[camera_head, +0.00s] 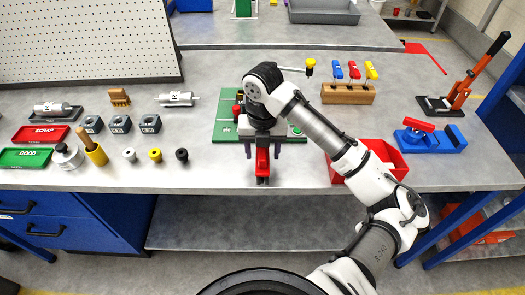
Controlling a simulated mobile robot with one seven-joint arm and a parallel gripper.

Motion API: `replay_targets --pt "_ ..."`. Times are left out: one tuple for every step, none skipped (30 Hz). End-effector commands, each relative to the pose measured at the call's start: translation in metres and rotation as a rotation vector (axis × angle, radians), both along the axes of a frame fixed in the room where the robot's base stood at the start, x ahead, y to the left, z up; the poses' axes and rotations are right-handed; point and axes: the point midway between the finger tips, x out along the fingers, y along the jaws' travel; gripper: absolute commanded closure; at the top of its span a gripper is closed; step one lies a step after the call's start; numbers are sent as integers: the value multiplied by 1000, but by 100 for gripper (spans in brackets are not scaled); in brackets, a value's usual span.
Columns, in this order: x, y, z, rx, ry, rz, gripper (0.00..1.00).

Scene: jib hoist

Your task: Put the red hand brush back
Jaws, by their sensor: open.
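A narrow red object (262,161) with a dark lower end lies near the front edge of the bench. It looks like the red hand brush, but its upper part is hidden under my wrist. My gripper (262,153) points down over it, open, with one dark finger on each side of the red part. I cannot tell whether the fingers touch it.
A green board (229,128) is behind my gripper. A red bin (402,162) stands right, partly behind my arm. A wooden block (347,95) holds coloured-handled tools. SCRAP (40,134) and GOOD (25,158) trays lie left.

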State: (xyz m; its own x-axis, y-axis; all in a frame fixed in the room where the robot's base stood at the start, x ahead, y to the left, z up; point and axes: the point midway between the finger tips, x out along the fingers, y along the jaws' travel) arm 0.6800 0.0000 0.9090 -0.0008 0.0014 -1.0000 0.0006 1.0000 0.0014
Motion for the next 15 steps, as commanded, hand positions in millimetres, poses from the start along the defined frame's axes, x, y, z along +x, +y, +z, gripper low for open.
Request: replay_targets --pt "1 0 7 -2 -4 1 46" --pt "1 0 13 -2 -5 0 46" --pt "1 0 21 -3 -5 2 46" --pt "1 0 27 -4 -5 1 46" --pt "1 -1 32 -4 -5 1 46" --pt "1 0 40 -5 -5 1 46" --pt "1 0 46 -5 -5 0 46" --pt "1 -1 52 -4 -5 0 46" --pt "1 0 60 -4 -5 1 46" --pt "1 0 66 -5 -5 1 46" --pt "1 0 71 -4 -4 1 46" --pt "1 -1 79 -4 -5 0 46" --pt "1 0 83 -3 -4 -1 46" --pt "1 0 88 -3 -4 -1 46" --pt "0 0 93 -3 -3 0 46"
